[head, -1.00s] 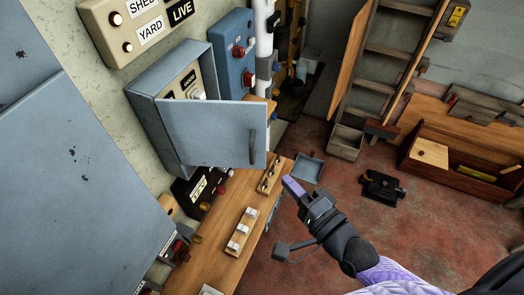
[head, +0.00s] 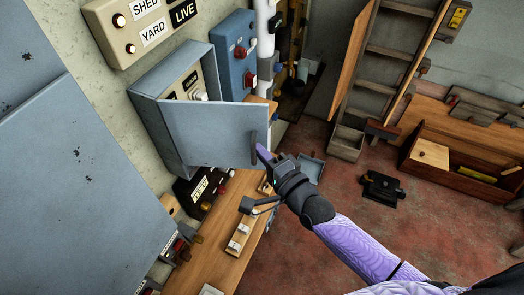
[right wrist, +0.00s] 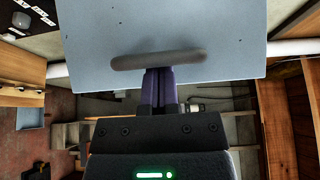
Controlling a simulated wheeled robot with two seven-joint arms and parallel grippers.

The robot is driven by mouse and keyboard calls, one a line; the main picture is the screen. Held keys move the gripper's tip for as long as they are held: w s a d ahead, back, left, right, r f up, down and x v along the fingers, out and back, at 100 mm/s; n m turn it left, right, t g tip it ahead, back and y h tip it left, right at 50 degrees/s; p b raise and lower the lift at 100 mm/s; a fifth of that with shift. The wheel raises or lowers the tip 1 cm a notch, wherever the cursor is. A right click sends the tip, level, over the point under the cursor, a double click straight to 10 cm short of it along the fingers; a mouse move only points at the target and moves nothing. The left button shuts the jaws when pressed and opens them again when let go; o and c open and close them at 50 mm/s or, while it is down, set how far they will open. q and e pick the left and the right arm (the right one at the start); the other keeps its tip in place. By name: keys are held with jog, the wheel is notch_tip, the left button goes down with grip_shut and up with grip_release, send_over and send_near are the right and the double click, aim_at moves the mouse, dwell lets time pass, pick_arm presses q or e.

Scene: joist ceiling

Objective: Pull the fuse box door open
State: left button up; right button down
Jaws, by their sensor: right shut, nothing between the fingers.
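The grey-blue fuse box (head: 172,77) is on the wall with its door (head: 208,134) standing well open, swung out over the bench. Inside, a cream panel with a white switch (head: 200,95) shows. The door's dark bar handle (head: 254,143) is near its free edge; it also shows in the right wrist view (right wrist: 158,60). My right gripper (head: 262,152) has purple fingers, shut and empty, with the tips at the handle in the head view. In the right wrist view the fingers (right wrist: 159,72) end just below the handle; whether they touch is unclear. My left gripper is not in view.
A wooden bench (head: 208,262) under the box holds switch strips (head: 240,236) and a black meter (head: 196,187). A blue switch box (head: 236,52) is to the right on the wall. A large grey panel (head: 75,190) fills the left.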

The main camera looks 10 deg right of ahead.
jog(key=shift+s+a+r+p, duration=0.15)
jog(key=shift+s+a+p, duration=0.05)
jog(key=shift+p, duration=0.2)
jog(key=s+a+m+h+p, duration=0.1)
jog(key=s+a+h+p, duration=0.1)
jog(key=s+a, duration=0.3)
jog(key=shift+s+m+t+p, duration=0.3)
jog(key=shift+s+t+p, duration=0.1)
jog(key=shift+s+p, duration=0.15)
